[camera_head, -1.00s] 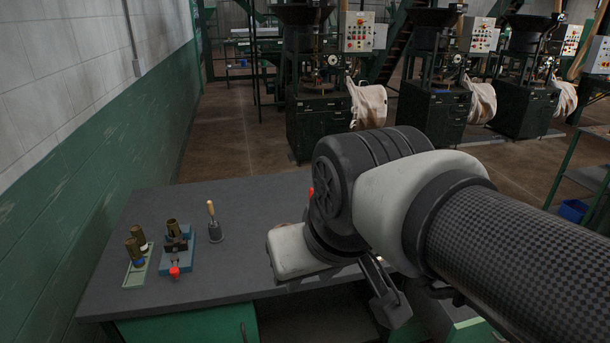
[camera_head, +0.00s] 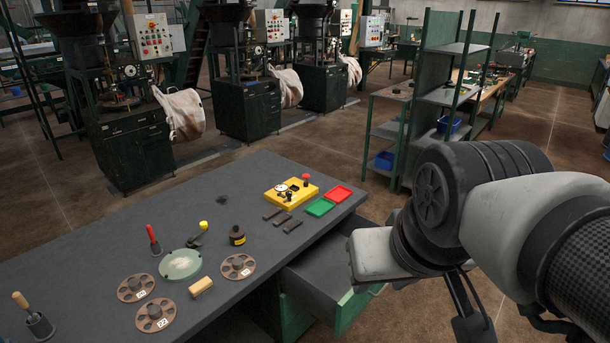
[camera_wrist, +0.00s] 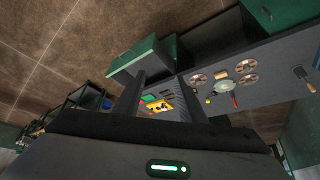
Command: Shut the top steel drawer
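The steel drawer (camera_head: 316,282) stands pulled out from under the right end of the grey workbench (camera_head: 120,235). Its inside is grey and looks empty, and its green front (camera_head: 353,307) faces right. In the wrist view, which is turned over, a green drawer front (camera_wrist: 138,56) shows beyond the fingers. My gripper (camera_head: 505,320) is to the right of the drawer front, apart from it, with its lower part cut by the picture edge. In the wrist view my gripper (camera_wrist: 163,82) has its two dark fingers apart with nothing between them.
A shelf rack (camera_head: 440,95) stands behind. Open brown floor (camera_head: 300,140) lies beyond the bench.

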